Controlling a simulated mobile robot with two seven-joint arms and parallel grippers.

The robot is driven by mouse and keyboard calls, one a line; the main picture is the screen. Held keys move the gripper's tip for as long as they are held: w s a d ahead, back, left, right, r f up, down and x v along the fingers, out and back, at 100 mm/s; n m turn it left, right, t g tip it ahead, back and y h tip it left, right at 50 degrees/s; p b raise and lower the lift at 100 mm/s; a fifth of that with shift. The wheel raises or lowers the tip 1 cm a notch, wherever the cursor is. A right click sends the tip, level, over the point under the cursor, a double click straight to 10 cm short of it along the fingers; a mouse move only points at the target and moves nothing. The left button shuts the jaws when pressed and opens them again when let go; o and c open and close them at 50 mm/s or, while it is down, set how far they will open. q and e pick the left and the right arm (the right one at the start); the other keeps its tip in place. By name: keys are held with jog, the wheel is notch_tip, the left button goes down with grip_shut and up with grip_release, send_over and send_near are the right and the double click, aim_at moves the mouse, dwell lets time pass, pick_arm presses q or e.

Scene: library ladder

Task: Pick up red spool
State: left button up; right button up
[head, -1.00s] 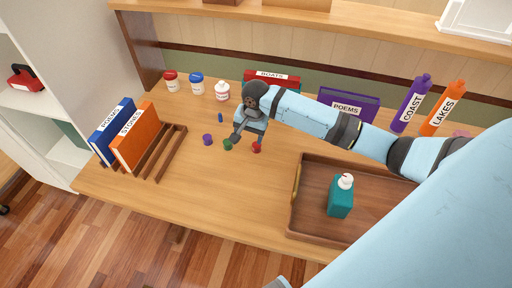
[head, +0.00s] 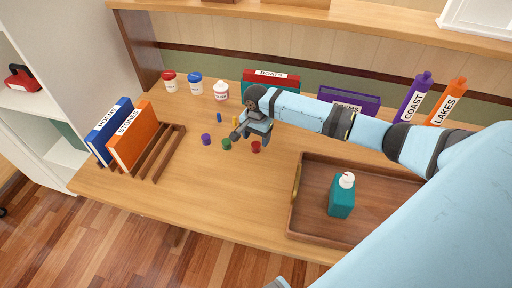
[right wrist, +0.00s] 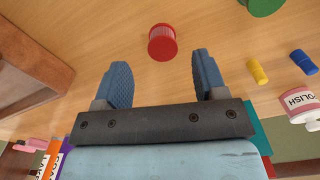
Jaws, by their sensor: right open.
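The spool is not between the fingers. My left gripper is not in view.
A green spool (head: 227,144) and a purple spool (head: 206,139) stand left of the red one. A brown tray (head: 293,222) with a teal pump bottle (head: 341,197) is at the right. A book rack (head: 167,157) is at the left. The desk's front middle is clear.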

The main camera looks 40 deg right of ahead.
aim_at(256, 144)
jog(key=f, duration=0.4)
jog(key=shift+w+d, duration=0.1)
jog(key=shift+w, duration=0.1)
jog(key=c, duration=1)
